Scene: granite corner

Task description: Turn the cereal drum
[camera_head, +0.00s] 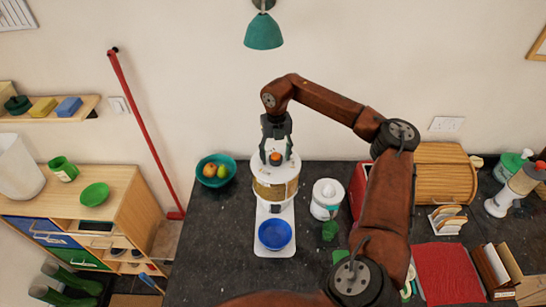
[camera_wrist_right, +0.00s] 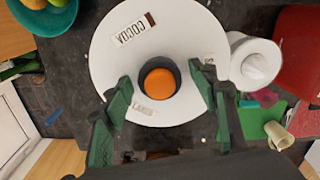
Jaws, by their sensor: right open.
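The cereal drum (camera_head: 270,190) stands on the counter, a white cylinder with a tan see-through band, on a white stand. In the right wrist view its round white lid (camera_wrist_right: 115,70) carries labels, one reading COCOA. A dark knob with an orange top (camera_wrist_right: 159,83) sits in the lid's middle. A blue bowl (camera_head: 275,234) rests on the stand's base in front of the drum. My right gripper (camera_head: 277,153) points down over the lid. Its green fingers (camera_wrist_right: 163,92) are open, one on each side of the knob; I cannot tell whether they touch it. My left gripper is not in view.
A white canister (camera_head: 326,197) stands right of the drum, near a red box (camera_head: 359,189). A teal fruit bowl (camera_head: 230,166) is on the left. A wooden bread box (camera_head: 445,172) and red mat (camera_head: 447,272) lie further right. A teal lamp (camera_head: 263,32) hangs above.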

